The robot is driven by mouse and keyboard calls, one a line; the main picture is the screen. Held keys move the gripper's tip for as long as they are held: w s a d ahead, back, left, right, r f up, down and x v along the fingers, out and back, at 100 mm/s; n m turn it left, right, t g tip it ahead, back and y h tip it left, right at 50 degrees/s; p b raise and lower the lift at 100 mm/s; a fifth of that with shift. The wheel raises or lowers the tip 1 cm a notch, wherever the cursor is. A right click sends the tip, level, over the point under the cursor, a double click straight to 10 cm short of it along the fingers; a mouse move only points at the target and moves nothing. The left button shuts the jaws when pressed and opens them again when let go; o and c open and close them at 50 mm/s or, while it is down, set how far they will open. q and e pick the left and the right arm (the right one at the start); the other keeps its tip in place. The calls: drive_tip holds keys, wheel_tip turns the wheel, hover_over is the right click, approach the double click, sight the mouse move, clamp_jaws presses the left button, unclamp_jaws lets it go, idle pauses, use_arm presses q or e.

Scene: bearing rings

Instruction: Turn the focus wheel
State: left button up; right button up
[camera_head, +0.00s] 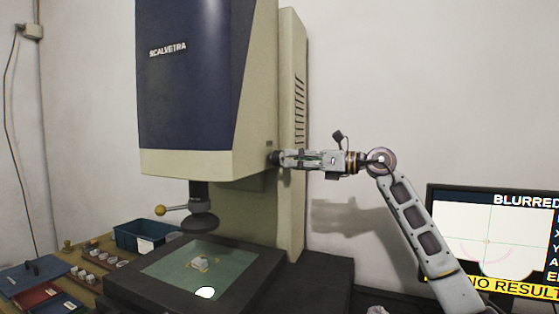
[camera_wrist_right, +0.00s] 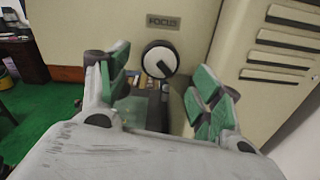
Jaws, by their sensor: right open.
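The focus wheel (camera_wrist_right: 159,58) is a round knob with a white face and a dark pointer mark, under a "FOCUS" label on the beige side of the machine. In the head view the wheel (camera_head: 273,158) shows as a small dark knob on the machine's right side. My right gripper (camera_wrist_right: 158,82) is open, its green-padded fingers on either side of the wheel in the wrist view. In the head view my right gripper (camera_head: 286,158) points left at the wheel, close to it. I cannot tell whether the fingers touch it. My left gripper is not in view.
The blue and beige machine (camera_head: 195,85) stands over a glass stage (camera_head: 165,262) with a small part on it. A monitor (camera_head: 495,240) at right reads "BLURRED" and "NO RESULT". Trays and a blue bin (camera_head: 140,235) are at left. The wall side right of the machine is open.

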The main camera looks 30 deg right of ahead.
sight(280, 160)
drive_tip(key=x, duration=0.3)
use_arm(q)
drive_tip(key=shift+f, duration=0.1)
use_arm(e)
drive_tip(key=shift+x, duration=1.2)
drive_tip(key=c, duration=1)
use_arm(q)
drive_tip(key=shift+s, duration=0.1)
use_arm(e)
drive_tip(key=shift+n, duration=0.3)
drive_tip(key=shift+c, duration=0.2)
drive_tip(key=shift+p, duration=0.35)
drive_tip(key=shift+n, duration=0.7)
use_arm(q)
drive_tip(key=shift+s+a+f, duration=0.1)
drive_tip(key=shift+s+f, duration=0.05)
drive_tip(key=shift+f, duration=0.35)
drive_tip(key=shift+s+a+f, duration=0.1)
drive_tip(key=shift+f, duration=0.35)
